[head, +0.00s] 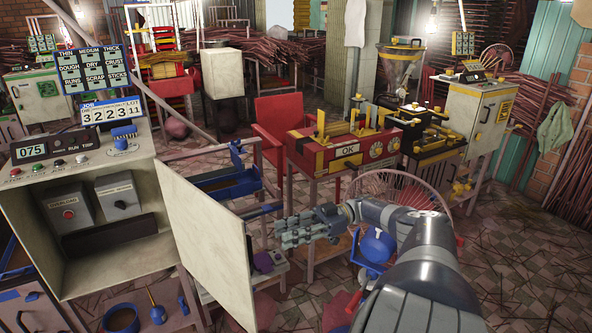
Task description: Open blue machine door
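The machine with blue fittings (120,167) stands at the left; its cabinet body looks cream. Its cream door (208,240) stands swung well open toward me and to the right. The open cabinet shows grey switch boxes (68,212) inside. My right gripper (282,232) is to the right of the door's free edge, with its fingers pointing left. It appears apart from the door and holds nothing I can make out. The gap between its fingers is unclear. My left gripper is not in view.
A red machine (345,152) on a stand and a red chair (275,120) are behind my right gripper. Blue trays (230,183) sit behind the door. A blue ring-shaped item (120,319) is low at the left. Tiled floor shows at the right, with scattered sticks.

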